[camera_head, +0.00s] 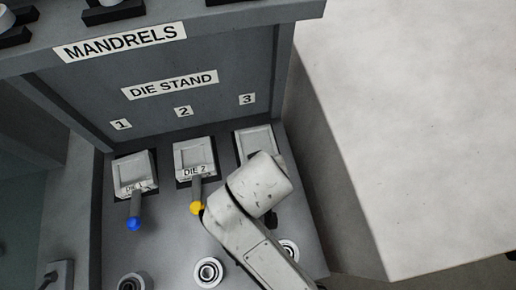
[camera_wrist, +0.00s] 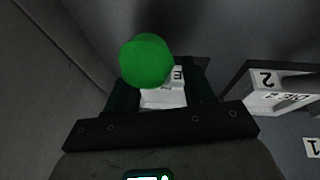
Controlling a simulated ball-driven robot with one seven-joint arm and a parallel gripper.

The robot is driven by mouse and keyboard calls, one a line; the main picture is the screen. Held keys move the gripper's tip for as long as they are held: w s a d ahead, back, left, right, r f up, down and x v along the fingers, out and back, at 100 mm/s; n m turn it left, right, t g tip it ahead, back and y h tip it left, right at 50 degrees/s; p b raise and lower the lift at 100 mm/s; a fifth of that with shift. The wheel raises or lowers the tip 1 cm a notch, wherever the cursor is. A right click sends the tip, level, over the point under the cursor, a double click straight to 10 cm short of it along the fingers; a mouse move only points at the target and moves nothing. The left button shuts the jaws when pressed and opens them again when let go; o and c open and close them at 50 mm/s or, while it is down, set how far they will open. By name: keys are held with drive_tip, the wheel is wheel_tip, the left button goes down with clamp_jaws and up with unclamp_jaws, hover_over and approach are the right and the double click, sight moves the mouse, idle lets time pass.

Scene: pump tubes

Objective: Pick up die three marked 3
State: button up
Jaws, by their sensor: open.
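Die three (camera_head: 254,140) is a pale square block under the 3 label at the right of the die stand. My arm hides its lower part in the head view. In the wrist view a green ball knob (camera_wrist: 146,60) stands in front of a white block (camera_wrist: 163,99) with partly hidden lettering. My gripper (camera_wrist: 162,85) is open, with its dark fingers on either side of the white block and the knob. I cannot tell whether the fingers touch it. The gripper itself is hidden behind my arm in the head view.
Die two (camera_head: 194,157) with a yellow knob (camera_head: 196,208) stands left of die three, and die one (camera_head: 132,173) with a blue knob (camera_head: 134,223) further left. The stand's wall (camera_head: 215,105) rises behind. Round sockets (camera_head: 208,272) sit in front. A pale surface (camera_head: 430,110) lies at right.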

drive_tip(key=shift+f, duration=0.1)
drive_tip(key=shift+c, duration=0.2)
clamp_jaws()
idle(0.5)
